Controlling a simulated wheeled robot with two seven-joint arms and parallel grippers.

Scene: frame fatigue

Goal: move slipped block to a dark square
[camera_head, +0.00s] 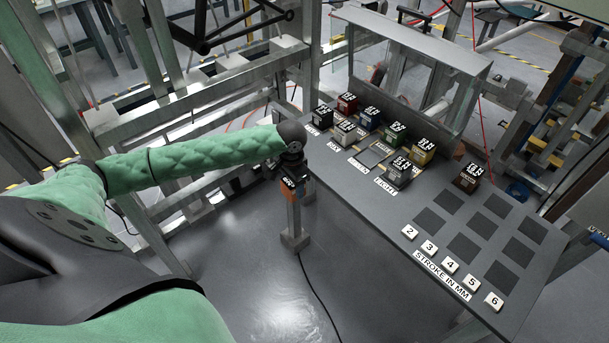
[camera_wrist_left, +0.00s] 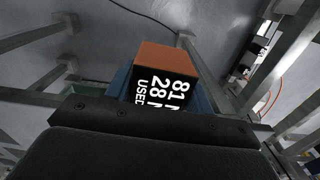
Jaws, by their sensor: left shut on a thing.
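My left gripper (camera_head: 288,174) is off the left edge of the bench, above the floor, shut on an orange-brown block with a black label. The block (camera_wrist_left: 168,58) shows in the left wrist view, its label reading "81", "28" and "USED". In the head view the block is small and partly covered by the gripper. Dark squares (camera_head: 464,247) lie in rows on the near right part of the grey bench (camera_head: 408,207). A brown block (camera_head: 467,179) stands at the far end of these squares; the other visible squares are bare. My right gripper is not in view.
Labelled blocks stand at the far left of the bench, among them a red block (camera_head: 347,102), a gold block (camera_head: 422,151) and a grey block (camera_head: 398,173). Number tiles (camera_head: 450,265) line the near edge. A metal post (camera_head: 294,220) stands below my gripper.

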